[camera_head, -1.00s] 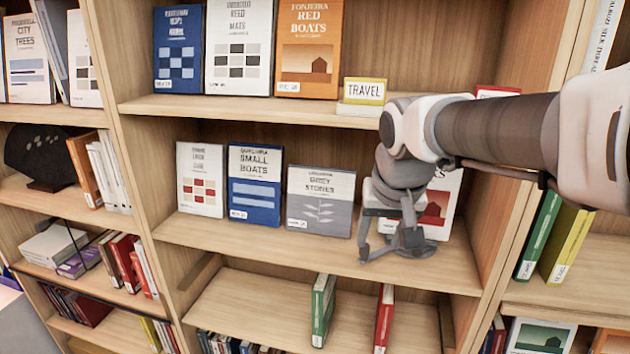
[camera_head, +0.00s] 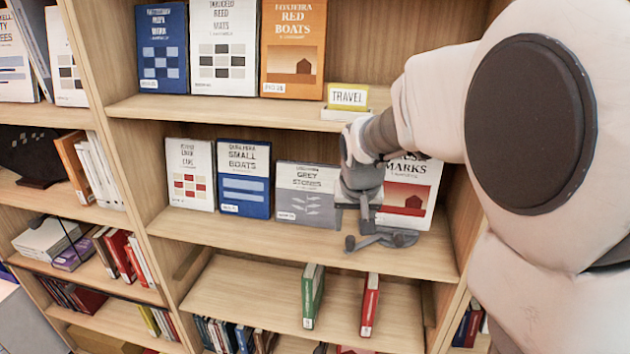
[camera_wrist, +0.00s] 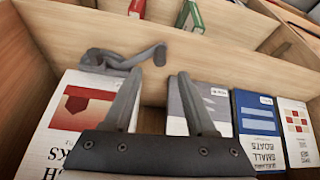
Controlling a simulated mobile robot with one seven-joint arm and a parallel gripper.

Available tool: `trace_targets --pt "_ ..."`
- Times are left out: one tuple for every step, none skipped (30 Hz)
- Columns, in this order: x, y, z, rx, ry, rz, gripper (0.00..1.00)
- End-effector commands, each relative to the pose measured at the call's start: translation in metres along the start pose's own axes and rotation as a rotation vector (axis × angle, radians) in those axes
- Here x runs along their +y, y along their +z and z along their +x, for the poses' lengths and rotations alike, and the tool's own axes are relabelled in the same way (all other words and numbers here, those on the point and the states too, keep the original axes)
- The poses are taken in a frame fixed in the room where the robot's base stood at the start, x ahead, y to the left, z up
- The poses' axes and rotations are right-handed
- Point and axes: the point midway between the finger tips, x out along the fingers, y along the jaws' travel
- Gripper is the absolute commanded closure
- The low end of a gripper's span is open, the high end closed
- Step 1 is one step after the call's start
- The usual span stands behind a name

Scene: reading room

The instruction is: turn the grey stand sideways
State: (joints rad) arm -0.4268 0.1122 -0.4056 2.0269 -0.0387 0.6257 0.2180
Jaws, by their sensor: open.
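The grey stand (camera_head: 395,239) lies low on the middle shelf, in front of the book with a red picture. In the wrist view the stand (camera_wrist: 105,60) shows as dark grey bars, with a bent end at its right. My gripper (camera_head: 357,218) is open and empty over that shelf, just above and behind the stand's left end in the head view. In the wrist view my gripper (camera_wrist: 160,78) has its two fingers apart, the left fingertip close to the stand's bar. I cannot tell whether they touch. My arm hides part of the scene on the right.
The red-picture book (camera_head: 408,195), the grey book (camera_head: 305,195), a blue book (camera_head: 243,180) and a white book (camera_head: 190,175) stand behind along the shelf. A yellow travel sign (camera_head: 347,97) stands on the shelf above. The shelf front (camera_head: 250,240) is bare at left.

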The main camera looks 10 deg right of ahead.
Motion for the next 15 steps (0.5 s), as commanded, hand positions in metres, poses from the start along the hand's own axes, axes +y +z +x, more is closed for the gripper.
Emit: trace_targets --pt "0.001 0.002 0.013 -0.005 0.004 -0.001 0.43" --pt "0.001 0.001 0.019 -0.004 0.004 0.001 0.43" --pt "0.001 0.001 0.026 -0.005 0.004 0.000 0.43" --pt "0.001 0.001 0.032 -0.003 0.003 0.000 0.43" --pt "0.001 0.001 0.037 -0.004 0.003 0.001 0.43" --pt "0.001 0.001 0.043 -0.003 0.003 0.001 0.43" --pt "0.002 0.001 0.048 -0.002 0.003 0.001 0.43" --pt "0.001 0.001 0.052 -0.003 0.003 0.001 0.43" --pt "0.001 0.000 0.056 -0.002 0.002 0.001 0.43" --pt "0.001 0.000 0.059 -0.001 0.002 0.000 0.43" --pt "0.001 0.000 0.062 -0.001 0.002 0.000 0.43" --pt "0.001 0.000 0.065 -0.001 0.001 0.000 0.43" --pt "0.001 0.000 0.067 -0.001 0.001 0.000 0.43" --pt "0.001 0.000 0.068 0.000 0.001 0.000 0.43" --pt "0.001 0.000 0.070 0.001 0.001 0.000 0.43"
